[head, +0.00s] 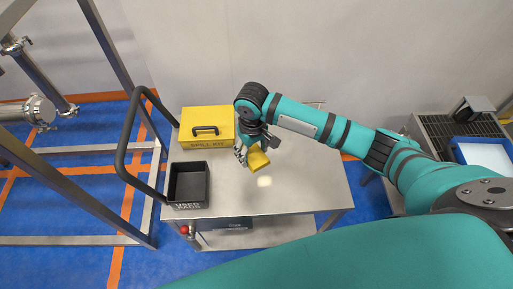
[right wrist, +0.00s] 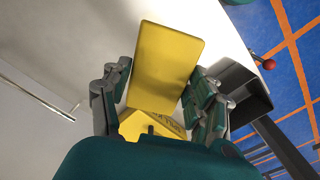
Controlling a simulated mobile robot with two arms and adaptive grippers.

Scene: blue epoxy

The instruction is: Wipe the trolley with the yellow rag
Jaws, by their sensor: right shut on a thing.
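The trolley (head: 300,195) is a grey metal table with a lower shelf and a black push handle at its left. My right gripper (head: 256,154) is over the middle of its top, beside the spill kit. It is shut on the yellow rag (head: 259,162), which looks like a flat, stiff pad. In the right wrist view the rag (right wrist: 166,65) sits between the two fingers (right wrist: 158,95). I cannot tell whether the rag touches the top. A small pale patch (head: 264,182) shows on the top just in front of the rag. My left gripper is not in view.
A yellow spill kit case (head: 207,125) stands at the trolley's back left, close to my right gripper. A black open bin (head: 188,184) stands at its front left. The right half of the top is clear. A metal frame (head: 75,195) stands left of the trolley.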

